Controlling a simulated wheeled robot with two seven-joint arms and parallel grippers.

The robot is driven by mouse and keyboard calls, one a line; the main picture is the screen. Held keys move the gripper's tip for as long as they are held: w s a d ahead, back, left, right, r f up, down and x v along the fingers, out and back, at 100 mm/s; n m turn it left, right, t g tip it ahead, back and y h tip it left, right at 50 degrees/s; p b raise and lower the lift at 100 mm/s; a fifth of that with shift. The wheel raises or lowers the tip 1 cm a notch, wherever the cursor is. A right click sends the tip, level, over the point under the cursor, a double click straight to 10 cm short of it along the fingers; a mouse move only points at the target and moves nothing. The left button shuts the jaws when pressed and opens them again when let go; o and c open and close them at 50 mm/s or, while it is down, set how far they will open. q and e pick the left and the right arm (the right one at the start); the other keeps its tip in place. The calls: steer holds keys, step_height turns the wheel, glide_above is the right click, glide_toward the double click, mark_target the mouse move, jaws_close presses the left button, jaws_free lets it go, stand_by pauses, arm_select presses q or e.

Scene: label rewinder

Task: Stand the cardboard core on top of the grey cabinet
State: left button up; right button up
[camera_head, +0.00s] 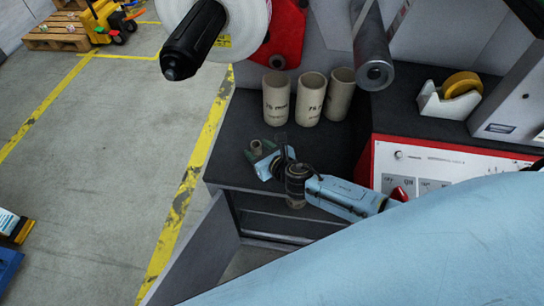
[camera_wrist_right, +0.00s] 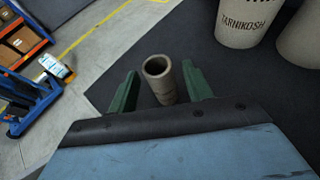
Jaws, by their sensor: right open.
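The small tan cardboard core (camera_head: 256,146) appears to stand upright on the dark top of the grey cabinet (camera_head: 229,165), near its left front part. My right gripper (camera_head: 259,154) is low over that top, its green fingers on either side of the core. In the right wrist view the core (camera_wrist_right: 161,84) shows its hollow upper end between the two fingers of the right gripper (camera_wrist_right: 158,88). A gap shows on each side, so the fingers are open and do not grip it. The core's foot is partly hidden by the gripper. My left gripper is not in view.
Three larger printed tubes (camera_head: 310,98) stand behind on the same top. A grey roller (camera_head: 373,60) and a black-tipped spindle (camera_head: 195,38) overhang the area. A control panel (camera_head: 430,165) and tape dispenser (camera_head: 452,97) are at the right. Open floor lies left.

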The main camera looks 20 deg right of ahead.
steer(key=p+v, duration=0.2)
steer(key=v, duration=0.8)
steer(key=shift+s+r, duration=0.15)
steer(key=shift+s, duration=0.1)
